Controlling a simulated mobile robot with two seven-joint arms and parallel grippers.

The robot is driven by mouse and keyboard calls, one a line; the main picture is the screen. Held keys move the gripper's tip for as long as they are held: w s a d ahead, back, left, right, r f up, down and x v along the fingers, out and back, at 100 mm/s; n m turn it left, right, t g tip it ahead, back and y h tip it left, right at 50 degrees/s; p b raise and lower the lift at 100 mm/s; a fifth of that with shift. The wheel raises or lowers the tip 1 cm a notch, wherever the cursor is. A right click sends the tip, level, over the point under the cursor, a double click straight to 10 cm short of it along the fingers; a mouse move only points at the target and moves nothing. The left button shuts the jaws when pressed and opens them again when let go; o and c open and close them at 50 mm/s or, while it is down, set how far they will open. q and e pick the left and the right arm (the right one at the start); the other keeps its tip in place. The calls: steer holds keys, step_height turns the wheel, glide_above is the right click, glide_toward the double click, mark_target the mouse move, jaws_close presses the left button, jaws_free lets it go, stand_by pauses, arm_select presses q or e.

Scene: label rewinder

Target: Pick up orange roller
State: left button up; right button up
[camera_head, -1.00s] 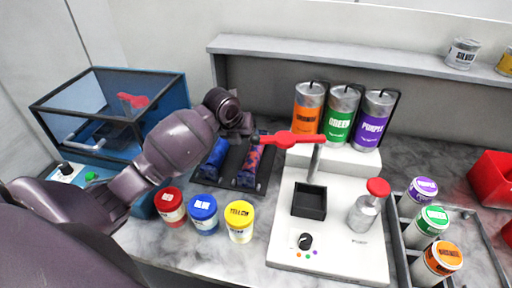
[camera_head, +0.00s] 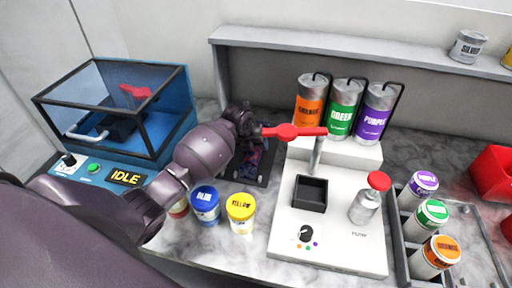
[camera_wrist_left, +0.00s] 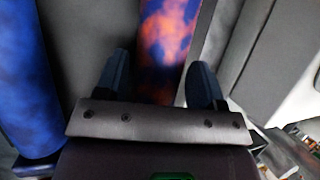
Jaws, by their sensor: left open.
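The orange roller (camera_wrist_left: 168,40), mottled orange and blue, lies between the two open fingers of my left gripper (camera_wrist_left: 160,78) in the left wrist view; I cannot tell whether they touch it. In the head view the gripper (camera_head: 246,138) is over the dark tray (camera_head: 264,181) and partly hides the mottled roller (camera_head: 248,166). A blue roller (camera_wrist_left: 28,75) lies left of it in the wrist view and is hidden behind my arm in the head view. My right gripper is not in view.
A white machine (camera_head: 285,225) with a red lever (camera_head: 295,131) stands close to the gripper's right. Blue (camera_head: 205,208) and yellow (camera_head: 240,218) jars stand in front, a blue glass-lidded box (camera_head: 170,125) at left. Orange, green and purple canisters (camera_head: 345,110) stand behind.

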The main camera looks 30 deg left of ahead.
arm_select(q)
steer(key=shift+w+f, duration=0.15)
steer(key=shift+f, duration=0.3)
steer(key=shift+c, duration=0.4)
steer(key=c, duration=1)
steer(key=shift+r, duration=0.1)
jaws_close()
steer(key=shift+w+r, duration=0.1)
steer(key=shift+r, duration=0.05)
